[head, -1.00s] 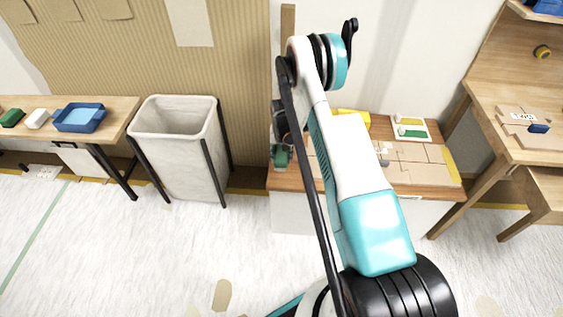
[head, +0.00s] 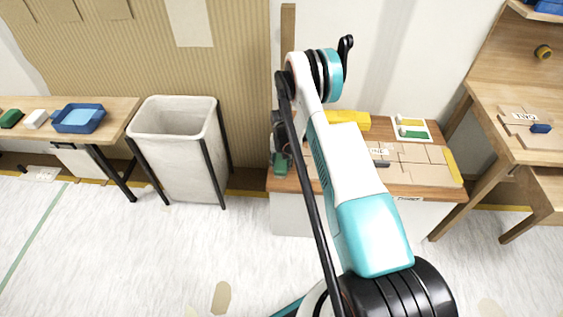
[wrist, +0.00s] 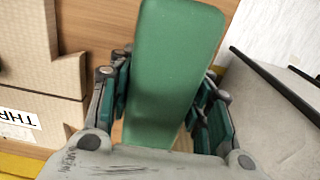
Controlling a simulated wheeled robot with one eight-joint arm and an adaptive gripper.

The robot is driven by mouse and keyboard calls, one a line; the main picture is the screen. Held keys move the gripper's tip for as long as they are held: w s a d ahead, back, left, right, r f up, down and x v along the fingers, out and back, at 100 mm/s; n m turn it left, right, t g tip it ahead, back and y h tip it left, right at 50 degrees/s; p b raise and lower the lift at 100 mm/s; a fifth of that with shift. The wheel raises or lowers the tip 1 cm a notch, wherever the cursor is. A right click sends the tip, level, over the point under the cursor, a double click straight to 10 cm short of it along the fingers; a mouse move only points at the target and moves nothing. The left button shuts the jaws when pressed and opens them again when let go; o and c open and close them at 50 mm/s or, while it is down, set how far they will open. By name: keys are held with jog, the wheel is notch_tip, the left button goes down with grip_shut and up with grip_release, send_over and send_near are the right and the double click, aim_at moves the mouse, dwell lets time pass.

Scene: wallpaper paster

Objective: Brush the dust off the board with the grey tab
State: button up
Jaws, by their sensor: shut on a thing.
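My gripper (wrist: 163,98) is shut on a green block-like thing (wrist: 178,45), which fills the middle of the wrist view. Its lower face is hidden. In the head view my gripper (head: 281,160) hangs at the left end of the middle table, partly hidden by my arm. Brown boards lie on that table. A dark grey tab (head: 380,163) shows at a board (head: 405,172) right of my arm. In the wrist view a brown board (wrist: 45,70) with a label starting "THR" lies left of the green thing, apart from it. I cannot make out dust.
The middle table (head: 400,190) also holds a yellow block (head: 350,120) and a white tray (head: 430,124) with small green and yellow things. A fabric bin (head: 180,150) stands left. A right table (head: 490,100) carries a board with a blue tab (head: 541,128).

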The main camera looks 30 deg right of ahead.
jog(key=o, duration=1.1)
jog(key=shift+f, duration=0.1)
jog(key=shift+c, duration=0.2)
jog(key=a+r+n+t+p, duration=0.1)
jog(key=a+r+p, duration=0.15)
jog(key=r, duration=1.35)
jog(key=a+r+n+t+p, duration=0.1)
jog(key=a+r+p, duration=0.15)
jog(key=r, duration=1.45)
jog(key=s+a+r+n+t, duration=0.1)
jog(key=s+a+r, duration=0.25)
jog(key=r, duration=0.35)
jog(key=s+a+r, duration=0.2)
jog(key=s+r, duration=0.2)
jog(key=r, duration=0.3)
jog(key=s+a+r+n+t, duration=0.2)
jog(key=s+a+r, duration=0.3)
jog(key=s+r, duration=0.4)
jog(key=s+a+n+t, duration=0.1)
jog(key=s+a, duration=0.3)
jog(key=s, duration=1)
jog(key=shift+s+f+n+t+p, duration=0.35)
jog(key=shift+f+n+t, duration=0.05)
jog(key=shift+t, duration=0.2)
